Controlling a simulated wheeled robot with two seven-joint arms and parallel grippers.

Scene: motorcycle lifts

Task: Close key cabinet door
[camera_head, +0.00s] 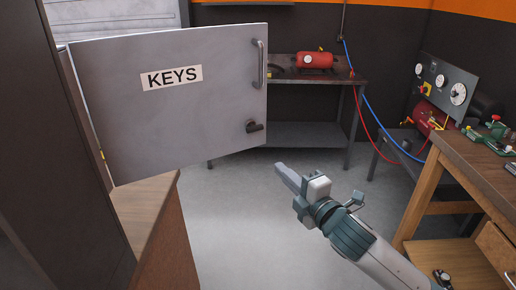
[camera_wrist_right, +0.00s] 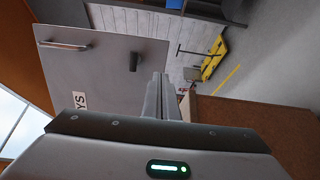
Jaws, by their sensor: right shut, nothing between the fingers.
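The grey key cabinet door (camera_head: 190,110) with its KEYS label (camera_head: 171,77) stands open at the left of the head view. A bar handle (camera_head: 260,63) and a dark latch knob (camera_head: 255,126) sit near its right edge. My right gripper (camera_head: 283,172) is shut and empty, below and right of the door, apart from it in the head view. In the right wrist view the door (camera_wrist_right: 110,60) appears sideways, with its handle (camera_wrist_right: 60,45) and knob (camera_wrist_right: 133,61) beyond the shut fingers (camera_wrist_right: 160,95). My left gripper is out of view.
A wooden surface (camera_head: 147,200) lies under the door. A wooden workbench (camera_head: 470,165) with gauges stands at the right. A metal table (camera_head: 320,76) with a red tank (camera_head: 314,60) is at the back. Open grey floor (camera_head: 230,230) lies between.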

